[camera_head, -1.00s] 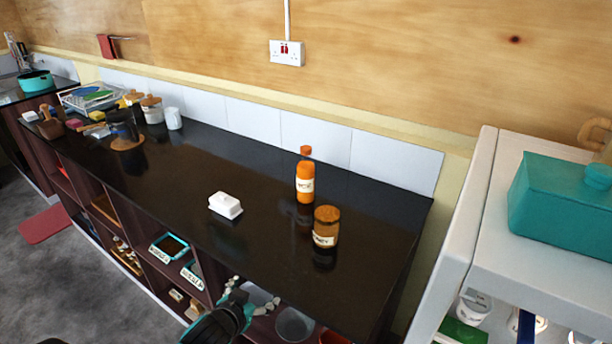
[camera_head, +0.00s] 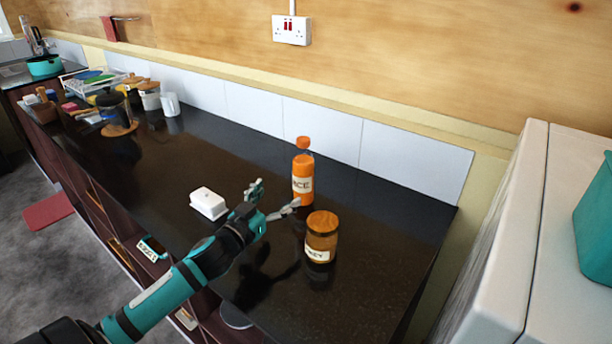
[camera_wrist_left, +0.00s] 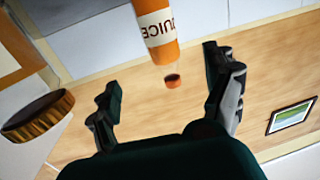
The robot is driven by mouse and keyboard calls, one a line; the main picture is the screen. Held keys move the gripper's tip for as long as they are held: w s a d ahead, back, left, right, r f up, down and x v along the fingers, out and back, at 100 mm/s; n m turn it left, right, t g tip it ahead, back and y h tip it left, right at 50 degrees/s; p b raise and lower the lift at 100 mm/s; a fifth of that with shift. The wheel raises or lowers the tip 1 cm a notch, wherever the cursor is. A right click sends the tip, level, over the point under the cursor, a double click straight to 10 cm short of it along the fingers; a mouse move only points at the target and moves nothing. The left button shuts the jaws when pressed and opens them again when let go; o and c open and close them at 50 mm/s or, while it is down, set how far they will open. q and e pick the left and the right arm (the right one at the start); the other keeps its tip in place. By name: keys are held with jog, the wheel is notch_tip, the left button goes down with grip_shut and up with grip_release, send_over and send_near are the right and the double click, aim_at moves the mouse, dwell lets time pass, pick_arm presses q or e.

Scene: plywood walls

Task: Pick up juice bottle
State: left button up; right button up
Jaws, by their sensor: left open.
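The juice bottle (camera_head: 303,172) is orange with a white label and an orange cap, and stands upright on the black counter. In the left wrist view the bottle (camera_wrist_left: 157,28) appears upside down, ahead of the gap between the fingers. My left gripper (camera_head: 277,196) is open and empty, just left of the bottle and apart from it. Its two fingers (camera_wrist_left: 170,95) show spread in the left wrist view. My right gripper is not in view.
A honey jar (camera_head: 321,237) with a brown lid stands close in front of the bottle. A white butter dish (camera_head: 208,204) sits left of my gripper. The tiled wall (camera_head: 322,128) runs behind. The counter (camera_head: 390,235) right of the bottle is clear.

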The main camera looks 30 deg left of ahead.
aim_at(299, 175)
pick_arm(q)
jog(key=w, duration=0.5)
jog(key=shift+w+a+r+p, duration=0.1)
jog(key=shift+a+r+p, duration=0.1)
jog(key=shift+p, duration=0.2)
jog(key=w, duration=0.3)
jog(key=shift+w+a+f, duration=0.1)
jog(key=shift+w+f, duration=0.1)
jog(key=shift+w, duration=0.15)
jog(key=shift+w+a+f+p, duration=0.15)
jog(key=shift+w+p, duration=0.1)
jog(key=shift+w, duration=0.65)
jog(key=shift+w+a+f+p, duration=0.1)
jog(key=shift+w+p, duration=0.1)
jog(key=shift+w, duration=0.65)
jog(key=shift+w+a+f+p, duration=0.15)
jog(key=shift+w+p, duration=0.1)
jog(key=shift+w, duration=0.65)
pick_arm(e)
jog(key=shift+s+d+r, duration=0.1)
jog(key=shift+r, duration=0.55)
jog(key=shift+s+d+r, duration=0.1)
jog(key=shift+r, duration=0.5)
pick_arm(q)
jog(key=shift+s, duration=0.1)
jog(key=c, duration=1.5)
jog(key=shift+r, duration=0.1)
jog(key=shift+c, duration=1)
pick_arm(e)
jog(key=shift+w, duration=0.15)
